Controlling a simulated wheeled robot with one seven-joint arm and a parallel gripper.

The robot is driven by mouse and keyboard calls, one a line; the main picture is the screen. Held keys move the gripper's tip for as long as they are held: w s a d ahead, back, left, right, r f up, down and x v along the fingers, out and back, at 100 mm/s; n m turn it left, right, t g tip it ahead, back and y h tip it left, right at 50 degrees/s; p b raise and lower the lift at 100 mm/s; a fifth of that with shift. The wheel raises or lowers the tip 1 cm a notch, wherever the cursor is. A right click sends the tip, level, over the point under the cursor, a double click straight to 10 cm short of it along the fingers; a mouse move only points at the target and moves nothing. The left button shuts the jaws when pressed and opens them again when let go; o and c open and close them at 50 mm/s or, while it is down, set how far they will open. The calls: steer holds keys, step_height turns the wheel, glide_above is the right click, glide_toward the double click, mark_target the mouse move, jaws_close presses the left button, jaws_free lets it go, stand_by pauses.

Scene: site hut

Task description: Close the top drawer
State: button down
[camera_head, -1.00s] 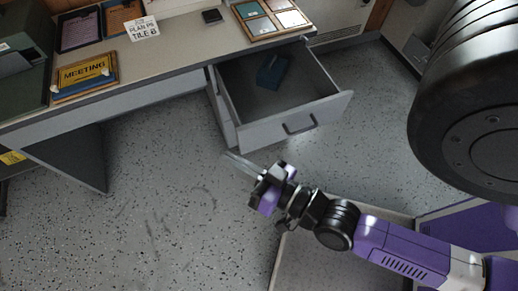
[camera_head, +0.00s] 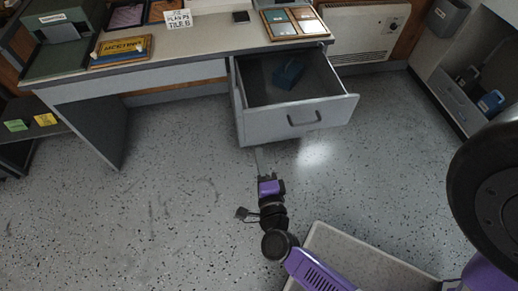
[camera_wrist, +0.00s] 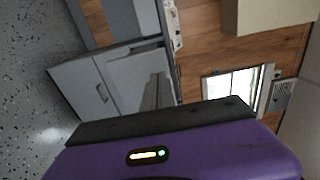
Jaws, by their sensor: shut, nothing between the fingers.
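My gripper (camera_head: 258,158) is shut and empty, in front of and below the drawer front, left of the handle in the head view. It appears apart from the drawer. In the wrist view my purple gripper body fills the bottom and the fingertips are hard to make out.
A heater (camera_head: 365,33) is on the back wall. Shelving stands right. The speckled floor before the desk is clear.

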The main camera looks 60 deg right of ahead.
mark_target(250, 116)
steer(key=x, duration=1.2)
steer(key=shift+w, duration=0.15)
steer(key=shift+w+d, duration=0.1)
steer(key=shift+w+d, duration=0.15)
steer(key=shift+d, duration=0.05)
steer(key=b+x, duration=0.5)
steer(key=x, duration=2.2)
steer(key=shift+w+d+f+b, duration=0.15)
steer(key=shift+w+d+b, duration=0.05)
steer(key=shift+w+b, duration=0.2)
steer(key=shift+w+d+r, duration=0.2)
steer(key=shift+d+r, duration=0.1)
